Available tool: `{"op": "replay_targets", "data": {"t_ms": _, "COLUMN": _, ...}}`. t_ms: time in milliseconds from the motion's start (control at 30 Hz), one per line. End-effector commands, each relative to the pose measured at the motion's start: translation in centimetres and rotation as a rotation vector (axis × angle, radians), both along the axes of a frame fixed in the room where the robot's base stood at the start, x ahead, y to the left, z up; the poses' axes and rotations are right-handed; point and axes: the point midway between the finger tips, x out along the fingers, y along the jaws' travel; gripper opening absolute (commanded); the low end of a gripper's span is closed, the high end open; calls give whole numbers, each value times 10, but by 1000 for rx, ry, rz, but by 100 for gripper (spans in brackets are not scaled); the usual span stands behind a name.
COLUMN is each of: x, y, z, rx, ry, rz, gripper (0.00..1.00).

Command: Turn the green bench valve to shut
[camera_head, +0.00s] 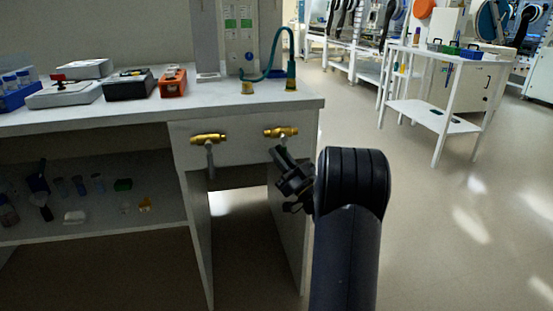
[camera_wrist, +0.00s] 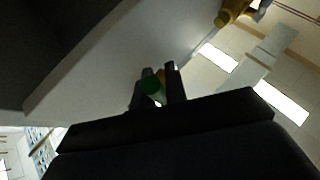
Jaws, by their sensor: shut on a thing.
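The right brass valve (camera_head: 281,132) sits on the front panel under the bench top. My gripper (camera_head: 283,160) is just below it, its fingers reaching up to the valve. In the wrist view, a green piece, the green valve's handle (camera_wrist: 152,87), lies between the two dark fingers of my gripper (camera_wrist: 160,76). The gripper is shut on it. In the head view the gripper hides this handle, so its angle cannot be told.
A second brass valve (camera_head: 208,139) with a grey handle hanging down is on the same panel to the left. The bench top (camera_head: 140,112) carries instruments and a green hose (camera_head: 272,72). A white cart (camera_head: 450,85) stands at the right. Floor right of the bench is clear.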

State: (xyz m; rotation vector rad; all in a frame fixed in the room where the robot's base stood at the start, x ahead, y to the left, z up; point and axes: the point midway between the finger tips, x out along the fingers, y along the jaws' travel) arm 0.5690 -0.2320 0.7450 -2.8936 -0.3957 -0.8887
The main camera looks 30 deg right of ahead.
Motion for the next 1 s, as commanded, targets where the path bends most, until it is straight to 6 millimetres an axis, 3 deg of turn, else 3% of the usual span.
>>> {"op": "replay_targets", "data": {"t_ms": 367, "x": 0, "y": 1, "z": -1, "rx": 6, "ry": 1, "rz": 3, "gripper": 0}}
{"op": "replay_targets", "data": {"t_ms": 400, "x": 0, "y": 1, "z": -1, "rx": 6, "ry": 1, "rz": 4, "gripper": 15}}
{"op": "replay_targets", "data": {"t_ms": 500, "x": 0, "y": 1, "z": -1, "rx": 6, "ry": 0, "rz": 3, "gripper": 22}}
{"op": "replay_targets", "data": {"t_ms": 800, "x": -3, "y": -1, "z": -3, "rx": 6, "ry": 1, "rz": 0, "gripper": 22}}
{"op": "replay_targets", "data": {"t_ms": 1000, "x": -28, "y": -9, "z": -20, "rx": 9, "ry": 5, "rz": -3, "gripper": 22}}
